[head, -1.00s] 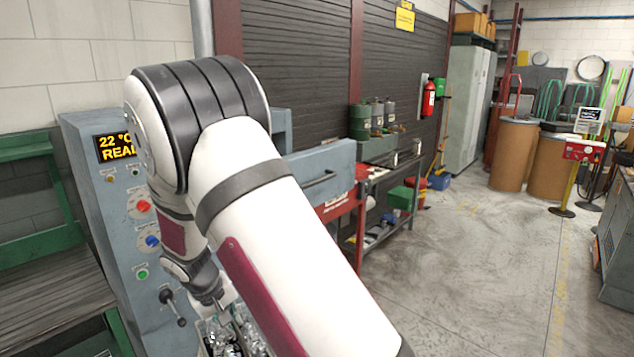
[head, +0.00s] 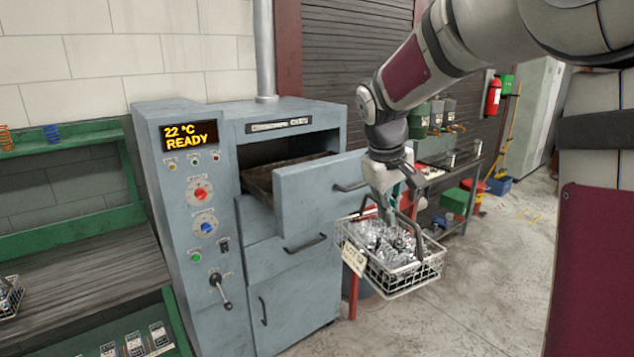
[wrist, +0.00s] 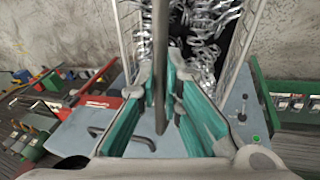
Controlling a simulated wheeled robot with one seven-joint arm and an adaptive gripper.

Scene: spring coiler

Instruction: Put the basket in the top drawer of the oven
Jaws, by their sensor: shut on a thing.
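The oven (head: 190,245) is a blue-grey cabinet whose display reads 22 °C READY. Its top drawer (head: 318,200) is pulled out, with part of the tray inside visible. My gripper (head: 387,198) is shut on the basket's dark handle. In the wrist view, teal finger pads (wrist: 170,105) close around the handle bar (wrist: 160,60), with the springs beyond.
A lower drawer (head: 290,245) and a door below it look closed. A green rack (head: 75,225) stands left of the oven, with another basket (head: 10,297) at the left edge. A workbench (head: 450,165) stands behind the basket. The floor at right is open.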

